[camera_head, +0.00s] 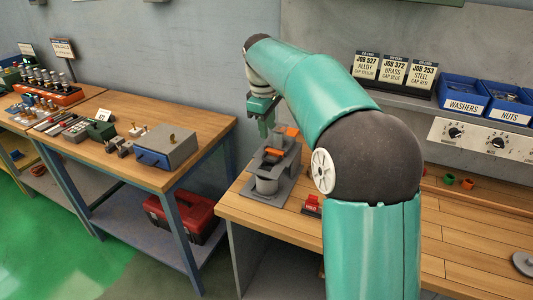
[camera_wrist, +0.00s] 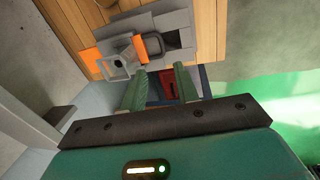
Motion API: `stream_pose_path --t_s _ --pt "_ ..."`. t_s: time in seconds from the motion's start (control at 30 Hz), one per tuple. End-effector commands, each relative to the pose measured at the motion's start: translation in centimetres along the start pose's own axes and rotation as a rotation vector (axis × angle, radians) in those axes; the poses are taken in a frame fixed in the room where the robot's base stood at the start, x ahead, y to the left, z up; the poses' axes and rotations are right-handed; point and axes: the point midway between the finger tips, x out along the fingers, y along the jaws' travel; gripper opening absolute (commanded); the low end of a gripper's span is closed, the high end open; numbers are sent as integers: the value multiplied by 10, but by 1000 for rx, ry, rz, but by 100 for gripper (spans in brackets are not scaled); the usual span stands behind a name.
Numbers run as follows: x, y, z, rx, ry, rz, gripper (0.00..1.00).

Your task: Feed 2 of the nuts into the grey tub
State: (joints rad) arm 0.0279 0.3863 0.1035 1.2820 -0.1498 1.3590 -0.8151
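A blue bin labelled NUTS (camera_head: 511,113) stands on the shelf at the right in the head view; its contents are too small to make out. The fixture also shows in the wrist view (camera_wrist: 172,22); I cannot tell there which part is the tub. My gripper (camera_head: 265,130) is above the fixture, pointing down. In the wrist view its two green fingers (camera_wrist: 160,90) are apart with nothing visible between them.
A WASHERS bin (camera_head: 463,104) adjoins the nuts bin. Job signs (camera_head: 394,70) stand left of it. A red block (camera_head: 311,206) and small green and orange rings (camera_head: 458,181) lie on the bench. A second table (camera_head: 200,112) stands left, across a gap, with a red toolbox (camera_head: 186,217) below.

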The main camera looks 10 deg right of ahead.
Motion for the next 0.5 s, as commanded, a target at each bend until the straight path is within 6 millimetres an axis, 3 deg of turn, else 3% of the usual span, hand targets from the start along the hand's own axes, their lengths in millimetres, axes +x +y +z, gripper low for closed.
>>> stream_pose_path --t_s 0.5 --pt "98 -1 -2 -2 0 -1 31"
